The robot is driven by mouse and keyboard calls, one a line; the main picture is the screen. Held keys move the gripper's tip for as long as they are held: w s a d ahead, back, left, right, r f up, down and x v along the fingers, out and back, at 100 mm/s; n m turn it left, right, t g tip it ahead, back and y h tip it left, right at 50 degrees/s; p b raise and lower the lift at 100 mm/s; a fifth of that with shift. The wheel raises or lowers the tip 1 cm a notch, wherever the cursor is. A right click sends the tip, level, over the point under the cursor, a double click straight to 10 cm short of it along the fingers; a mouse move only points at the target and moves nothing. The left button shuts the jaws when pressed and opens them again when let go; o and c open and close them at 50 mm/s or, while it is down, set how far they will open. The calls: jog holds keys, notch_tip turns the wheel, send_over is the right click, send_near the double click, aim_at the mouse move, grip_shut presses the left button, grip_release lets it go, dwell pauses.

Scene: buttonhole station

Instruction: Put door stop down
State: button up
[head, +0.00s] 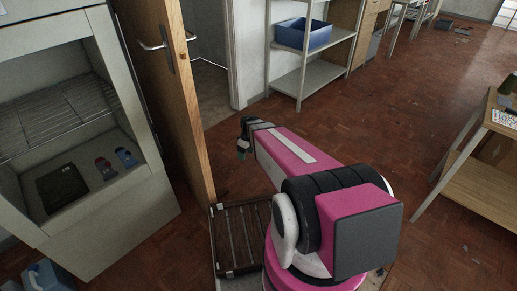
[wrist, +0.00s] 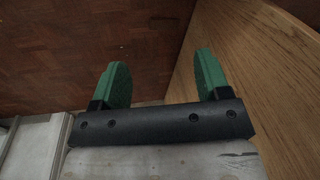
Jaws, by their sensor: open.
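My gripper (wrist: 158,85) is open in the wrist view, with its two green fingers apart and only floor visible between them. In the head view my gripper (head: 243,148) is at the end of my pink arm, small and partly hidden by the arm. It is just right of the open wooden door (head: 172,95); the door also fills the right side of the wrist view (wrist: 270,75). No door stop can be made out in either view; the foot of the door is partly hidden.
A metal cabinet (head: 120,215) with a wire rack stands at the left. A shelf unit (head: 300,88) with a blue bin (head: 303,34) is at the back. A wooden table (head: 470,180) is at the right. The parquet floor (head: 400,110) between is mostly clear.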

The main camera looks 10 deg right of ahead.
jog(key=s+d+r+m+h, duration=0.1)
jog(key=s+d+r+m, duration=0.2)
jog(key=s+r+m, duration=0.5)
jog(key=s+r, duration=0.4)
jog(key=r, duration=0.1)
jog(key=shift+d+r+m+t+h, duration=0.2)
jog(key=shift+d+m+t+h, duration=0.1)
jog(key=shift+d+m+t, duration=0.1)
jog(key=shift+s, duration=0.1)
